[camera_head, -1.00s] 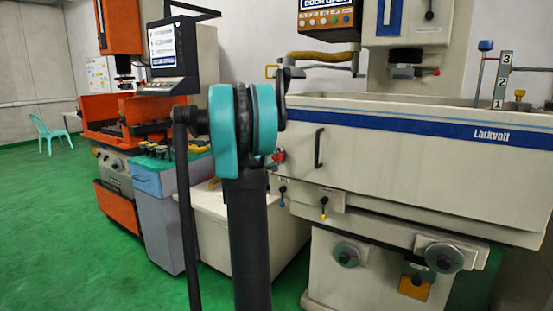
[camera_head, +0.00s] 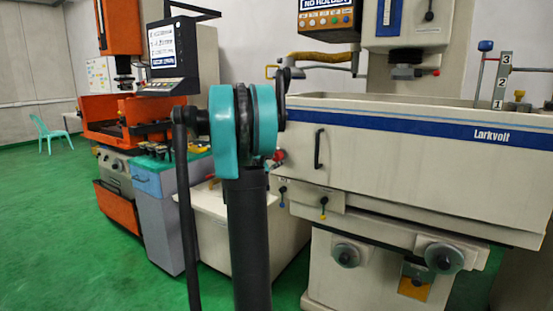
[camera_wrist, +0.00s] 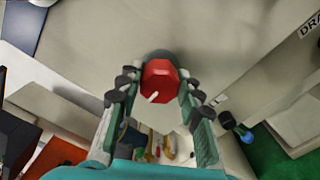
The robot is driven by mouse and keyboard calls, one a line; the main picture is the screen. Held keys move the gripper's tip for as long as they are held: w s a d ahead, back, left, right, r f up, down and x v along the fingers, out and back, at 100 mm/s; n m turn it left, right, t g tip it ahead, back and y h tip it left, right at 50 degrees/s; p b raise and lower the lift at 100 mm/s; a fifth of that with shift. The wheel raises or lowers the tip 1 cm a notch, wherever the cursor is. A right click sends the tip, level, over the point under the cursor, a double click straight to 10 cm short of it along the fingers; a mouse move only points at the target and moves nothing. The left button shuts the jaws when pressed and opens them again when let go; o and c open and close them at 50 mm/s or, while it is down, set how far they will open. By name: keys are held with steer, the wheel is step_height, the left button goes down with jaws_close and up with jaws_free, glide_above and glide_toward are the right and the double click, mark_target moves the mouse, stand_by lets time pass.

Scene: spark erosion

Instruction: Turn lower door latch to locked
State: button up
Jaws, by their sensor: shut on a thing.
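The lower door latch appears to be the red faceted knob (camera_wrist: 158,74) with a white mark, on the pale machine's tank wall. The mark points down and to the left in the wrist view. My gripper (camera_wrist: 159,87) has one finger on each side of the knob and is shut on it. In the head view the red knob (camera_head: 279,155) shows only as a small patch beside my arm, at the left end of the tank. My fingers are hidden there behind the arm.
A black door handle (camera_head: 319,148) is right of the knob. Levers with a blue tip (camera_head: 282,205) and a yellow tip (camera_head: 323,216) hang below. A grey-blue cabinet (camera_head: 157,210) and an orange machine (camera_head: 118,203) stand left.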

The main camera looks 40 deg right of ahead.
stand_by(0.4)
steer(key=o, duration=1.1)
steer(key=shift+o, duration=0.2)
steer(key=v, duration=1.2)
steer(key=shift+w, duration=0.1)
